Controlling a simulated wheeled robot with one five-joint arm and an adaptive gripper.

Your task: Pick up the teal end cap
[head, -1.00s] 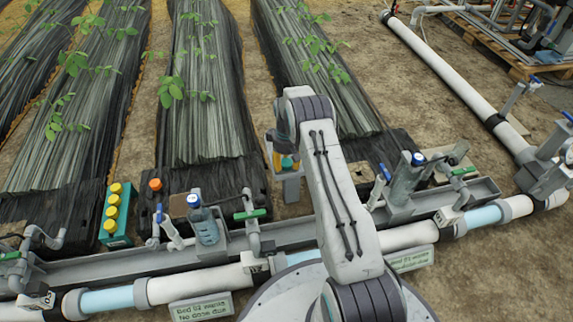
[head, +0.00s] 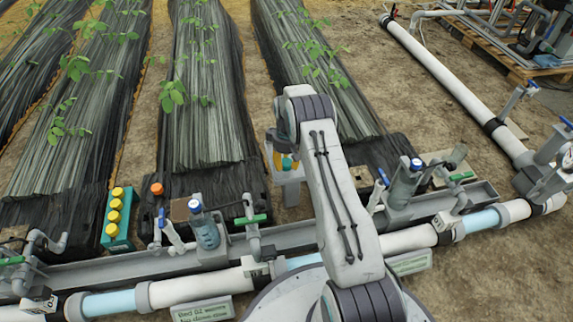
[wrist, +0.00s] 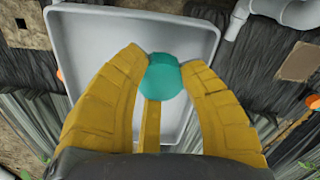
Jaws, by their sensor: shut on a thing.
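The teal end cap (wrist: 164,76) sits between the yellow fingers of my gripper (wrist: 165,66) in the wrist view. Both fingertips touch its sides, so my gripper is shut on it. Behind it is the pale grey tray (wrist: 95,35). I cannot tell whether the cap is clear of the tray's floor. In the head view the teal cap (head: 287,163) shows small beside the arm, above the tray (head: 291,180), partly hidden by my wrist.
A teal rack with several yellow caps (head: 113,217) stands at left. A blue-capped bottle (head: 205,231) and green-handled valves (head: 250,219) line the grey channel (head: 100,267). An orange cap (head: 157,188) lies near the rack. Open soil (head: 500,285) lies at right.

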